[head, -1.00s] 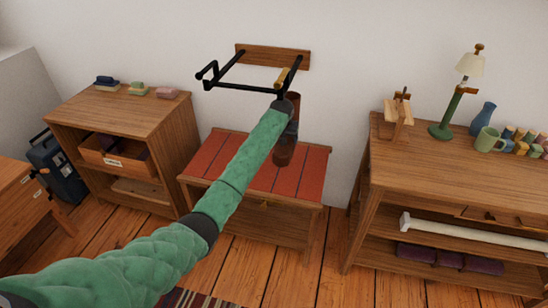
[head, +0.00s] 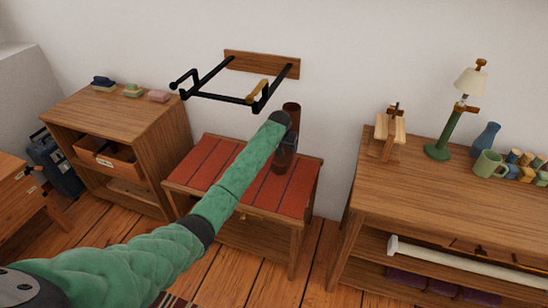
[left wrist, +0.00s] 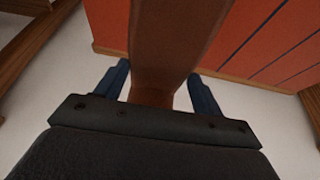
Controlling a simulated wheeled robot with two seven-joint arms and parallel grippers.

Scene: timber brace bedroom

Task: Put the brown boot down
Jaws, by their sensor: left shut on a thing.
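The brown boot (head: 283,158) is upright over the right part of the red-topped bench (head: 213,157). My left gripper (head: 290,135) is shut on it, and the arm hides part of the boot. In the left wrist view, the brown boot (left wrist: 175,40) stands between the blue fingers of my left gripper (left wrist: 158,88), with the red bench top (left wrist: 275,40) beyond. I cannot tell whether its sole touches the bench. My right gripper is not in view.
A black wall rack (head: 220,97) with a wooden-tipped hook juts out above the bench. The left part of the bench top looks clear.

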